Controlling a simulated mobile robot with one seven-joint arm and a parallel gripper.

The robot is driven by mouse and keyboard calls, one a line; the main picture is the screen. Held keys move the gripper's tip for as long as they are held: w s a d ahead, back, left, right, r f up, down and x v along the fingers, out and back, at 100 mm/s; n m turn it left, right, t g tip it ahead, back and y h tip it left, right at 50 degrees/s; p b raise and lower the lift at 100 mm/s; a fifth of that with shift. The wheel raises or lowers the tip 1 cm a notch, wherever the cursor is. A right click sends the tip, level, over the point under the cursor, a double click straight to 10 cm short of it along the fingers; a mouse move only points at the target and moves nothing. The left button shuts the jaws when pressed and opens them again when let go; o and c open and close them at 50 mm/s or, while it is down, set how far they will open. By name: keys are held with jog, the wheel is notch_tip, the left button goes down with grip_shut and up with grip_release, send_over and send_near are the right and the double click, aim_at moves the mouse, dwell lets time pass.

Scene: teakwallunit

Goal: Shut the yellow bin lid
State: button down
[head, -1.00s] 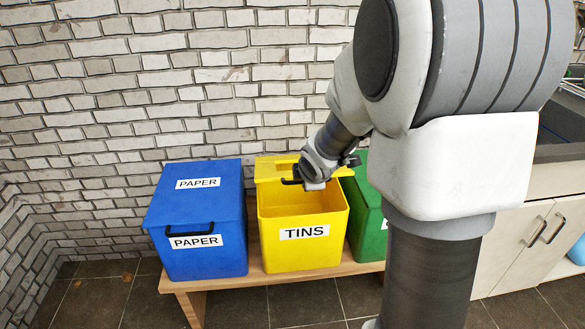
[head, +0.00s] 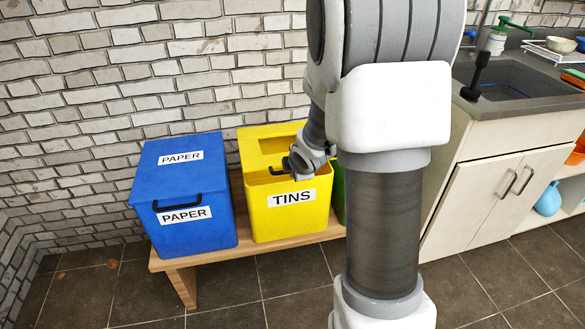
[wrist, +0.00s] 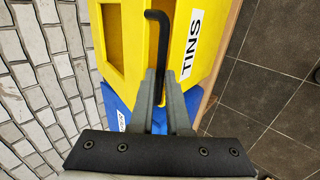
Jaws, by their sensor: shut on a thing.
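The yellow bin (head: 272,221), labelled TINS, stands on a low wooden bench between a blue and a green bin. Its yellow lid (head: 256,133) has a rectangular opening and slopes down toward the front. The lid's front edge appears a little above the bin rim; the exact gap is partly hidden by my gripper. My gripper (head: 303,165) is at the lid's front edge, by the black handle (head: 278,171). In the wrist view, my gripper (wrist: 160,82) has its fingers closed around the black handle (wrist: 162,45), beside the lid's opening.
The blue PAPER bin (head: 182,190) stands close on the left. The green bin (head: 339,195) is mostly hidden behind my arm on the right. A brick wall (head: 90,90) is behind; a sink counter (head: 455,115) is at the right.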

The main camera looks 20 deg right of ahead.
jog(key=shift+s+f, duration=0.2)
jog(key=shift+s, duration=0.05)
jog(key=c, duration=0.9)
grip_release()
jog(key=shift+r, duration=0.1)
jog(key=shift+r, duration=0.2)
jog(key=p+v, duration=0.8)
jog(key=v, duration=0.9)
jog(key=shift+p, duration=0.35)
jog(key=shift+a, duration=0.1)
